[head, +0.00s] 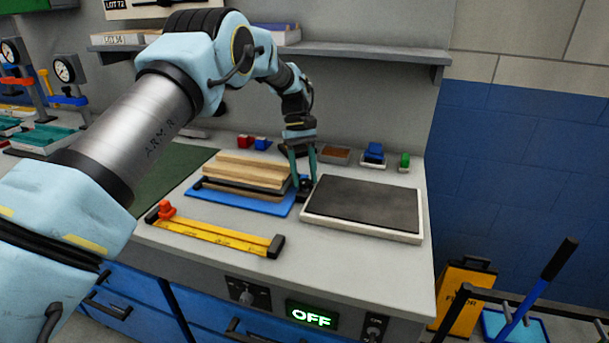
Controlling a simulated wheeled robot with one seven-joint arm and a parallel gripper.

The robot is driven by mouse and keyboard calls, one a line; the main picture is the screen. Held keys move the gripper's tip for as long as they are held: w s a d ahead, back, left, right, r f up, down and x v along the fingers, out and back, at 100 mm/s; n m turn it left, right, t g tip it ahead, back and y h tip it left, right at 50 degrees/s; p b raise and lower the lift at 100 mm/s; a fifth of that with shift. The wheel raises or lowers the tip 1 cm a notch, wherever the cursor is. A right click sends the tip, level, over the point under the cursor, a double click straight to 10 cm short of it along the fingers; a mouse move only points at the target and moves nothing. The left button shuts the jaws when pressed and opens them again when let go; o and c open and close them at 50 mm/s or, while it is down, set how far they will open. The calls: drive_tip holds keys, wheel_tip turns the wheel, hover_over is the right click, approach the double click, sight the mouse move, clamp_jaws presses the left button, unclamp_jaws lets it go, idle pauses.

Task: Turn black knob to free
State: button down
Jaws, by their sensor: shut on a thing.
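My gripper (304,181) points down at the bench, with its teal fingers on either side of a small black knob (306,186). It is shut on this knob, which sits between the layered stack and the grey-topped plate. The fingers hide much of the knob, and no marking or pointer on it can be read. A second dark knob (245,297) sits on a black panel on the bench front, well away from my gripper.
The layered stack (240,175) on a blue sheet lies just left of my gripper. The grey-topped plate (362,204) lies to the right. A yellow bar (215,236) lies in front. A green OFF sign (311,317) is lit on the bench front. A shelf (370,52) hangs behind.

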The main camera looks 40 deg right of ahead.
idle(0.4)
drive_tip(key=shift+c, duration=1.7)
unclamp_jaws()
drive_tip(key=b+v, duration=0.2)
drive_tip(key=v, duration=0.8)
drive_tip(key=shift+r, duration=0.4)
drive_tip(key=shift+w, duration=0.1)
